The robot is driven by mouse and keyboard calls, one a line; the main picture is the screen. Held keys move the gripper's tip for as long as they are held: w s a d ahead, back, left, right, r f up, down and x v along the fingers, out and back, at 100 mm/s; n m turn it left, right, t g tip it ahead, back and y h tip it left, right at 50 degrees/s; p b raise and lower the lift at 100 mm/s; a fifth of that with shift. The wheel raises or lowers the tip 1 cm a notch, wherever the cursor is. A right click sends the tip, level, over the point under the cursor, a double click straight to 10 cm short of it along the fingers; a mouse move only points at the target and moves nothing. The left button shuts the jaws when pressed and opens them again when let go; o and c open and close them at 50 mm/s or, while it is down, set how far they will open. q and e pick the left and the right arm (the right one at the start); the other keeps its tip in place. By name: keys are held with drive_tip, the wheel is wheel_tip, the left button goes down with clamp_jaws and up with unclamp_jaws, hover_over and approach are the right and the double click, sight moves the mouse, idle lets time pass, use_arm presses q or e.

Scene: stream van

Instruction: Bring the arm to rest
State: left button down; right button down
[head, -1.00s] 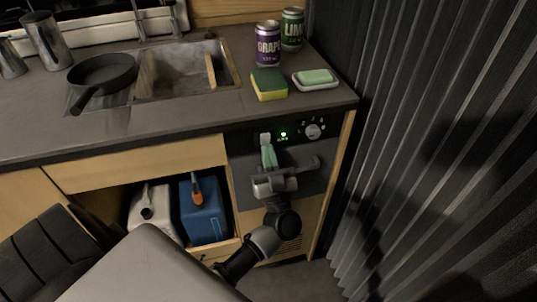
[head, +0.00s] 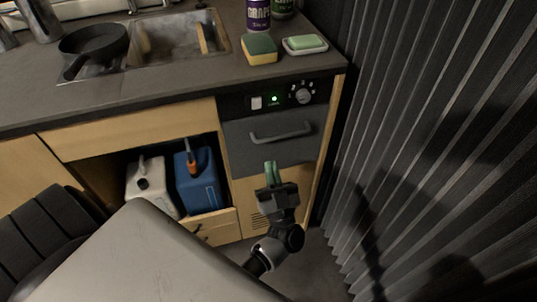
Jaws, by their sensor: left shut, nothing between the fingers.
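My left gripper (head: 270,168) has dark jaws with pale green fingertips. It is shut and empty, pointing up in front of the lower part of the grey appliance door, and it looks apart from the door. My left arm (head: 278,240) comes up from the bottom of the picture below it. The grey door (head: 240,140) has a bar handle (head: 281,132) and is closed. Above it a dark panel holds a white switch (head: 256,103), a lit green light (head: 275,99) and a round dial (head: 303,96). My right gripper is not in view.
The counter above holds a pan (head: 92,43), a sink (head: 170,35), a sponge (head: 259,49), a soap dish (head: 305,46) and a grape can (head: 257,14). A white jug (head: 147,185) and blue jug (head: 205,185) stand in the open cupboard. A dark curtain (head: 430,130) hangs at right.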

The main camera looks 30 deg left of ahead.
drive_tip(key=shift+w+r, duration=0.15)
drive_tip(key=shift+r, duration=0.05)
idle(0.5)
